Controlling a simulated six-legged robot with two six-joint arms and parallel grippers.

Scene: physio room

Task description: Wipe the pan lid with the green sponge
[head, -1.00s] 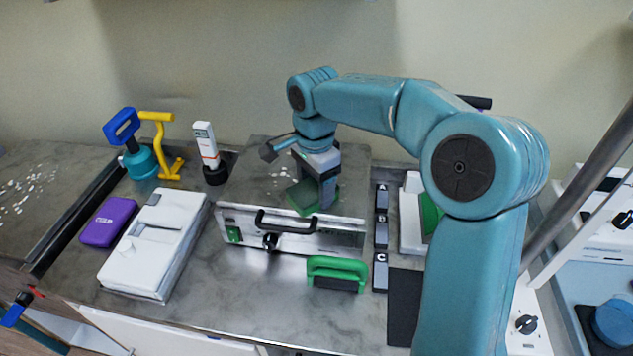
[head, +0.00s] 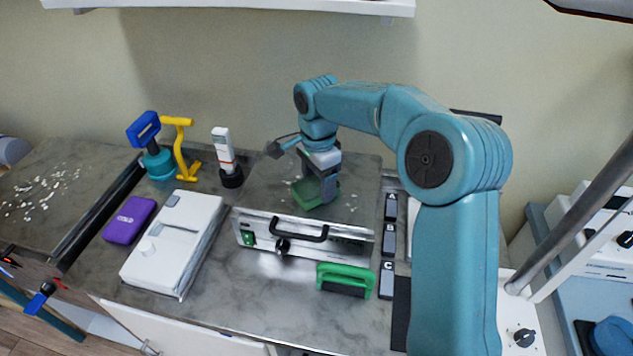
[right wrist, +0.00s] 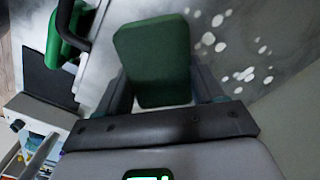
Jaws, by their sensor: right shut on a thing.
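The pan lid (head: 262,190) is the flat grey metal top of a steel box, with a few pale specks on it. My right gripper (head: 325,190) is above it, pointing down, shut on the green sponge (head: 306,194). The sponge is at or just above the lid, toward its front middle; I cannot tell whether it touches. In the right wrist view the sponge (right wrist: 152,60) sits between the fingers, with white spots on the grey surface to its right. My left gripper is not in view.
The box front has a black handle (head: 298,228). A green-handled block (head: 345,279) stands before it, with lettered blocks (head: 388,242) at its right. A white case (head: 172,240), purple pack (head: 129,220) and white tube (head: 223,152) are at left. Front counter is partly clear.

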